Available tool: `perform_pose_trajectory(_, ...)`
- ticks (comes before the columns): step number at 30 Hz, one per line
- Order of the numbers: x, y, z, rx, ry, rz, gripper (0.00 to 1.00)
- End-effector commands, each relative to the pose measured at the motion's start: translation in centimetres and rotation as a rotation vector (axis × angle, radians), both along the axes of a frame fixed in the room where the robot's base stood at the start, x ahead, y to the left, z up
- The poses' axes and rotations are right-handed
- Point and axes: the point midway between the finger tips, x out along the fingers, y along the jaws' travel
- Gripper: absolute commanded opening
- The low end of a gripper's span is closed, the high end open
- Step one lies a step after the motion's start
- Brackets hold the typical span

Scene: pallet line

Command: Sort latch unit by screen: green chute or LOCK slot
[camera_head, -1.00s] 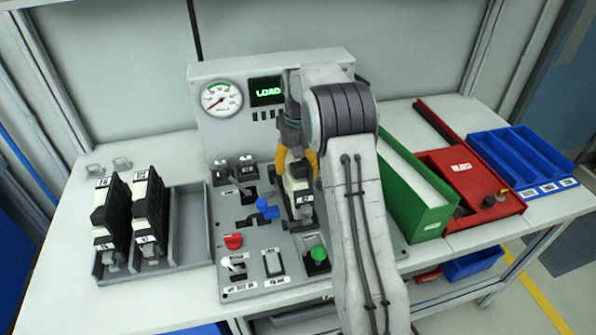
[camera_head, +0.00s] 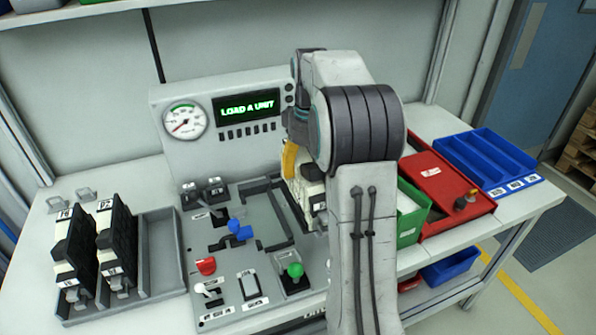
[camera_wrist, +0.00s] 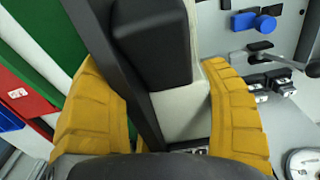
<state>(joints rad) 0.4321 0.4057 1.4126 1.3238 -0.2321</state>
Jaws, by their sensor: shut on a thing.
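My gripper (camera_head: 292,160) has yellow fingers shut on a black and cream latch unit (camera_head: 309,196). It holds the unit just right of the empty-looking frame (camera_head: 283,222) on the grey panel; my arm partly hides the unit. The wrist view shows the unit (camera_wrist: 154,50) between both fingers of my gripper (camera_wrist: 165,115). The screen (camera_head: 247,107) reads "LOAD A UNIT" in green. The green chute (camera_head: 411,230) is right of my arm and partly hidden by it. A red box (camera_head: 450,190) with a small white label stands beyond it; I cannot read the label.
Two more latch units (camera_head: 73,245) (camera_head: 117,242) stand in the grey rack (camera_head: 160,250) at left; its right bay is empty. Blue (camera_head: 240,230), red (camera_head: 206,265) and green (camera_head: 295,270) controls stick up from the panel. A blue tray (camera_head: 485,160) is at far right.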

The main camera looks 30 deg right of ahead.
Motion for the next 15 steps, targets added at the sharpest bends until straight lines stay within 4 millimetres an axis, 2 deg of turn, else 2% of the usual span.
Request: perform_pose_trajectory(15,-0.6,-0.4,5.1,-0.001,-0.002,-0.001,0.33)
